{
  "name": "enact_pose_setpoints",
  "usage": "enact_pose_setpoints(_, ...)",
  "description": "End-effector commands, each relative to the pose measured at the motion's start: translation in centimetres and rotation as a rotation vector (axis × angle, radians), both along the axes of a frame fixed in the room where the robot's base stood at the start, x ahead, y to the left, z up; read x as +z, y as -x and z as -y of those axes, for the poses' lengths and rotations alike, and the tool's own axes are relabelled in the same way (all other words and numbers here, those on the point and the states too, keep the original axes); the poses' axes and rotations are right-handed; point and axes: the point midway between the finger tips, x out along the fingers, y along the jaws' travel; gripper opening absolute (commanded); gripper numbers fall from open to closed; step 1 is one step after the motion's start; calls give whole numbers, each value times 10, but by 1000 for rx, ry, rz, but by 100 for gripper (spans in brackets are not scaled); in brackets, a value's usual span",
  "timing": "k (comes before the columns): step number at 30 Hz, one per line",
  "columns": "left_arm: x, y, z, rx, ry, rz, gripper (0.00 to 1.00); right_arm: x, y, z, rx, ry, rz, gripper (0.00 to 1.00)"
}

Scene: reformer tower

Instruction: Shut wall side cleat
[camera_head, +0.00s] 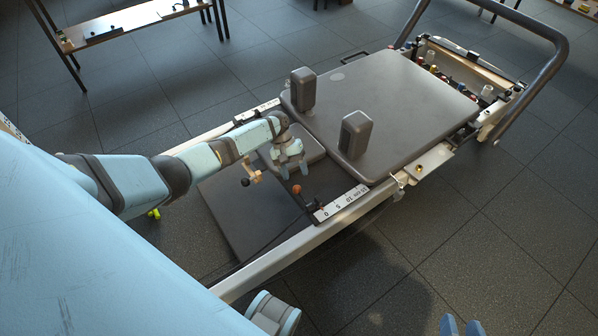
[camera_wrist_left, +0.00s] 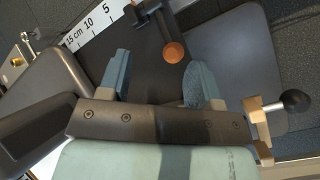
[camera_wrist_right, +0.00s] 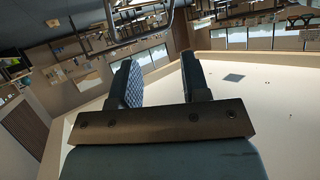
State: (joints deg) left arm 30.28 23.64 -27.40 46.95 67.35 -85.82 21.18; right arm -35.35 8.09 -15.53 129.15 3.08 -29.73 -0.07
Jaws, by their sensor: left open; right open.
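A black lever with an orange knob (camera_head: 297,189) sits by the near rail, beside a white ruler strip (camera_head: 342,203). The lever points inward from the rail over the dark panel. In the left wrist view the orange knob (camera_wrist_left: 173,52) lies just beyond and between my left fingertips. My left gripper (camera_head: 294,170) is open and empty, pointing down close to the knob, with no visible contact. A brass-coloured fitting with a black ball knob (camera_wrist_left: 294,101) stands at the other side; it also shows in the head view. I cannot tell which cleat is wall side. My right gripper (camera_head: 466,326) is open and empty.
The reformer carriage (camera_head: 400,105) with two upright shoulder blocks (camera_head: 303,90) stands just beyond my left gripper. The near rail (camera_head: 285,257) runs along the frame. A bench (camera_head: 125,21) stands at the back left. Floor on the right is clear.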

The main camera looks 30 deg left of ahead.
Motion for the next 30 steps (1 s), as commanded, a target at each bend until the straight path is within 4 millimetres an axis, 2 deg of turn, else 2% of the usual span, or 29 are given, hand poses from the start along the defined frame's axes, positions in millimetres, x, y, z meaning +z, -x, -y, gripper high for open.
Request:
enact_pose_setpoints(1, 14, -4, -8, 1, -1, 2, 58, 0, 3, 1, -2, 6, -14, 43)
enact_pose_setpoints(6, 43, -12, -26, 1, -1, 2, 58, 0, 2, 4, -6, 17, -20, 43)
enact_pose_setpoints(12, 62, -17, -39, 0, 0, 1, 58, 3, -1, 5, -9, 24, -14, 43)
enact_pose_setpoints(30, 66, -19, -42, 0, 0, 0, 58, 2, -1, 3, -5, 22, -15, 43)
